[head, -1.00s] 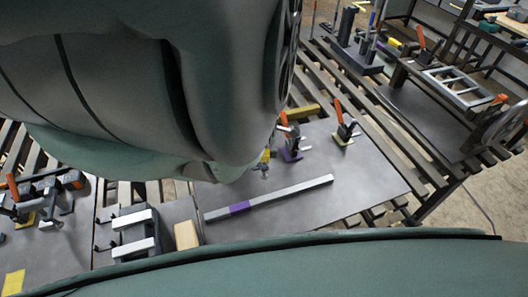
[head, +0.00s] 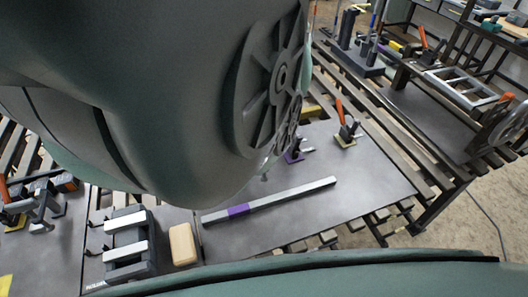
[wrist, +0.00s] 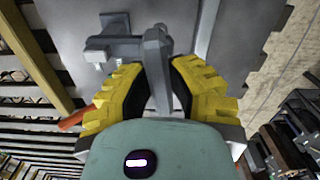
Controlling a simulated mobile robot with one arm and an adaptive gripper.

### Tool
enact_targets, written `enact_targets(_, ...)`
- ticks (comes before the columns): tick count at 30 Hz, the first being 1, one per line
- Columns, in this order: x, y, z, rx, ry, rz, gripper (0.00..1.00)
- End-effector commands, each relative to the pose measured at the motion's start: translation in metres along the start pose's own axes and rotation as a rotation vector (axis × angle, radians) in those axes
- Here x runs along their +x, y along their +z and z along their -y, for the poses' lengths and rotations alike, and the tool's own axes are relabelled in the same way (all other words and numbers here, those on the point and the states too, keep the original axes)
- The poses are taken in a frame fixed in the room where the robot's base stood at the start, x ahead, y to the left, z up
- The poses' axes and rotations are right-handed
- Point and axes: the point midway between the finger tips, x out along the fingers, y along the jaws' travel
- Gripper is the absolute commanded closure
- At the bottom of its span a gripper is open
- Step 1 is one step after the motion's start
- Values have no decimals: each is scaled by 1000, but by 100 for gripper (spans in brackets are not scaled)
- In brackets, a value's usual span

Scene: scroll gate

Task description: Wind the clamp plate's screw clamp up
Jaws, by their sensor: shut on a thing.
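In the wrist view my gripper (wrist: 158,76), with yellow ribbed fingers, is shut on a grey upright part of the screw clamp (wrist: 155,45). The clamp's grey side arm reaches left over a flat grey plate (wrist: 235,25). An orange handle (wrist: 76,119) shows left of the fingers. In the head view my arm hides the gripper and the held part.
A grey bar with a purple band (head: 290,198) lies across the plate. A wooden block (head: 183,245) and a dark fixture with pale bars (head: 127,258) stand to the left. A handwheel (head: 508,125) is at the right. The plate's right part is bare.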

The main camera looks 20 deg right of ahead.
Motion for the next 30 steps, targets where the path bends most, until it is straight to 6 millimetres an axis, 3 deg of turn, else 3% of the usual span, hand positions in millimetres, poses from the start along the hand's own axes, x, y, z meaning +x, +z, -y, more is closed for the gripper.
enact_targets(11, 1, 0, -1, -2, 5, 2, 100)
enact_targets(12, 1, 0, -1, -2, 5, 2, 76)
enact_targets(19, 0, 0, -1, -1, 3, 1, 52)
enact_targets(30, -4, 0, -1, -2, 3, -1, 52)
